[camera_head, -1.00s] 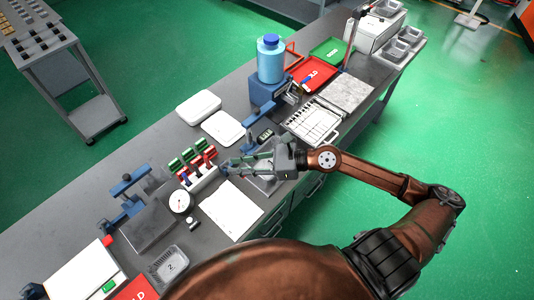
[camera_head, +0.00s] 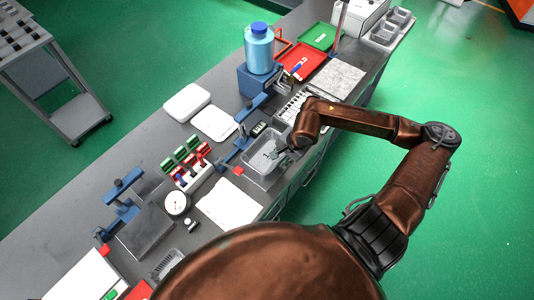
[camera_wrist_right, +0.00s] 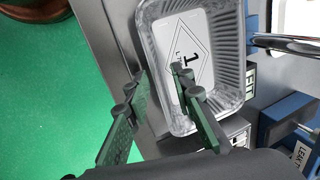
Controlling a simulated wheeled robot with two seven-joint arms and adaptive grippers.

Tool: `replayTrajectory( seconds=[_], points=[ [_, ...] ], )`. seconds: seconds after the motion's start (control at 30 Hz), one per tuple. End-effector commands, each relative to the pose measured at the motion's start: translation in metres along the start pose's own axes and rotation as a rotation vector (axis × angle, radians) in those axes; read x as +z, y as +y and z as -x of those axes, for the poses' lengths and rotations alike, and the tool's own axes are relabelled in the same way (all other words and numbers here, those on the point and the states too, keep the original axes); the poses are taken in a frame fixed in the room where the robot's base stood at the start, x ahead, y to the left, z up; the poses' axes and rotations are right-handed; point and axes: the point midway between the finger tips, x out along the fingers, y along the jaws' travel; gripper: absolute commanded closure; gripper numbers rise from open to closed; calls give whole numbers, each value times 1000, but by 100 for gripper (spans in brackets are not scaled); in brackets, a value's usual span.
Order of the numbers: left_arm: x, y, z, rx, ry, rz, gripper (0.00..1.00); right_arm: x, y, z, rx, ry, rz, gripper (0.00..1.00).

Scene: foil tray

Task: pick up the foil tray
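The foil tray (camera_head: 251,160) is a silver rectangular tray with ribbed walls, near the front edge of the bench. In the right wrist view the tray (camera_wrist_right: 238,60) has a white label with a diamond and the number 1 on its floor. My right gripper (camera_head: 276,154) points down at the tray's right side. In the wrist view the gripper (camera_wrist_right: 160,82) is open, with one finger outside the tray's left wall and the other over its inside. I cannot tell whether either finger touches the tray. My left gripper is not in view.
A blue clamp stand (camera_head: 240,140) stands close behind the tray. A rack of red and green pieces (camera_head: 190,165), a dial gauge (camera_head: 177,202) and a white sheet (camera_head: 230,204) lie to its left. A blue bottle (camera_head: 259,48) stands farther back. Green floor is clear beyond the bench.

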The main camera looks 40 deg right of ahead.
Motion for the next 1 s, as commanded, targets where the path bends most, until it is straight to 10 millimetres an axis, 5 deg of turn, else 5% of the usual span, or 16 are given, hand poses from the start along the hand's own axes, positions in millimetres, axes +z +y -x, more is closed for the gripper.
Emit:
replayTrajectory(
  seconds=[0.2,0.43,0.77,1.0],
  points=[
    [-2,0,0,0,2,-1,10,1,-1,-22,-1,-3,0,78],
    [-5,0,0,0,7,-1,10,1,-1,-22,-1,-2,1,78],
    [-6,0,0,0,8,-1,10,1,-1,-22,-1,-2,1,100],
    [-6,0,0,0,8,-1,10,1,-1,-22,-1,-2,1,100]
  ],
)
